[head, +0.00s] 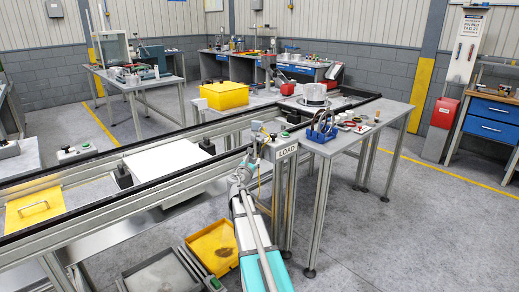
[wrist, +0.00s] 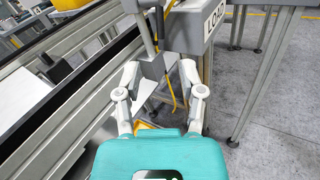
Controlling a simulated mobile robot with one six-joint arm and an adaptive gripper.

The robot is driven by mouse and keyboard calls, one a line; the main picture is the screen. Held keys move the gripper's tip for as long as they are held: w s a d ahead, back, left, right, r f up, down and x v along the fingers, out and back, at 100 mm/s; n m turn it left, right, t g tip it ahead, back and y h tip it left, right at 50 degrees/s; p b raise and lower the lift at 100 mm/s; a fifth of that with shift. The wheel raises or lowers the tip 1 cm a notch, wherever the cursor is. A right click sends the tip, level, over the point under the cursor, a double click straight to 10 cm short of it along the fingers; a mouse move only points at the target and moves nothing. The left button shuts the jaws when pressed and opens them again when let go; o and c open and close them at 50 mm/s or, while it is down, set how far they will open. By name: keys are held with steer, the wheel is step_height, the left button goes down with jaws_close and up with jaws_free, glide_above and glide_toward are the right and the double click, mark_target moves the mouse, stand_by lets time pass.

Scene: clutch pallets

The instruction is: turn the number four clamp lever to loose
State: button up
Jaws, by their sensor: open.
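My gripper (wrist: 160,72) is open, with its two light grey fingers spread in the wrist view. A grey block with an upright rod (wrist: 152,64) shows beyond and between the fingertips, beside the conveyor rail; I cannot tell whether they touch it. No lever marked number four can be made out in either view, and I cannot tell whether this block or rod belongs to it. In the head view my arm reaches up to the conveyor's near side, just left of the LOAD sign (head: 287,152); the gripper is too small there to read.
The conveyor frame (head: 150,200) crosses the scene, with a white plate (head: 166,160) inside it. A yellow cable (wrist: 171,85) hangs near the fingers. A grey table (head: 372,128) stands right of the sign. Crates (head: 213,246) lie on the floor. Open floor is at right.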

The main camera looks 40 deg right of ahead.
mark_target(260, 148)
steer(key=x, duration=1.2)
steer(key=shift+w+d, duration=0.15)
steer(key=shift+d, duration=0.05)
jaws_close()
steer(key=shift+a, duration=0.15)
